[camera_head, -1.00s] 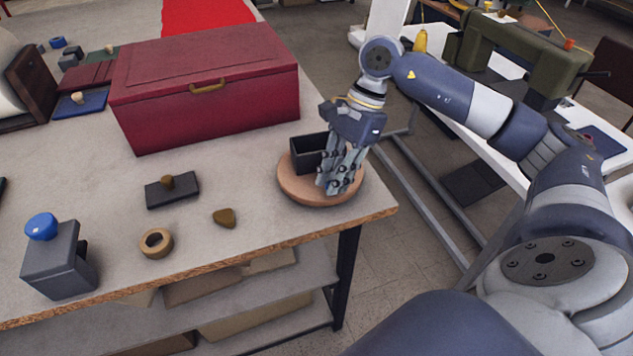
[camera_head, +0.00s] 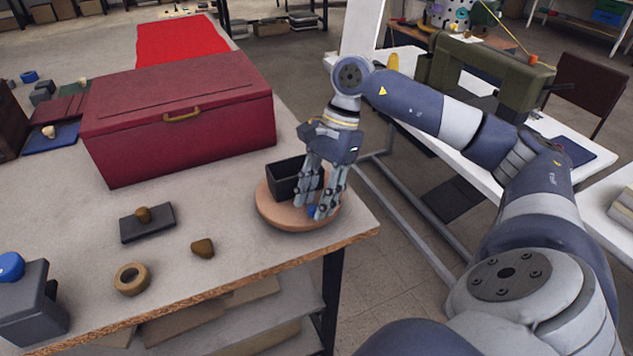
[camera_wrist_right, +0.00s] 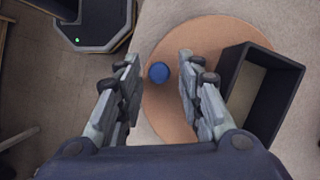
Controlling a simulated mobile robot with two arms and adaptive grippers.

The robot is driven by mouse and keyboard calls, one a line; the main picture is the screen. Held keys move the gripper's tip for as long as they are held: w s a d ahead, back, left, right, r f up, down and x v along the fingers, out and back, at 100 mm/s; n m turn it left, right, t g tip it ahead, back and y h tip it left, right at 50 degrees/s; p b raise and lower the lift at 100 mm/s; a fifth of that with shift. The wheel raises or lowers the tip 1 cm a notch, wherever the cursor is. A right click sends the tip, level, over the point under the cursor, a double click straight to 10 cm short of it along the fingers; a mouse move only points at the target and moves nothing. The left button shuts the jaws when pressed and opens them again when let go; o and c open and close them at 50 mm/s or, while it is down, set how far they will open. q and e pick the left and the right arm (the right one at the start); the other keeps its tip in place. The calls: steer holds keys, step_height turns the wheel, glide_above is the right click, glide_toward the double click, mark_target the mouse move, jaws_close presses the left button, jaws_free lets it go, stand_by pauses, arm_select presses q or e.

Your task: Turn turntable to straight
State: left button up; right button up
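The turntable (camera_head: 268,214) is a round tan disc near the front right corner of the workbench. A black open-topped box (camera_head: 285,182) stands on it. A small blue knob (camera_head: 311,211) is on the disc near its rim. In the right wrist view the turntable (camera_wrist_right: 165,115) lies below my right gripper, and the blue knob (camera_wrist_right: 158,72) shows between its fingertips, with the black box (camera_wrist_right: 240,112) right of the fingers. My right gripper (camera_head: 320,205) points down over the disc, its fingers apart with a gap on each side of the knob. My left gripper is not in view.
A large dark red chest (camera_head: 185,115) stands behind the turntable. A black block with a brown knob (camera_head: 148,221), a tape ring (camera_head: 132,279), a brown lump (camera_head: 203,248) and a blue-topped grey device (camera_head: 30,300) are to the left. The bench edge is close in front.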

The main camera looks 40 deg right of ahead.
stand_by(0.3)
steer(key=v, duration=1.2)
steer(key=shift+s+a, duration=0.1)
stand_by(0.3)
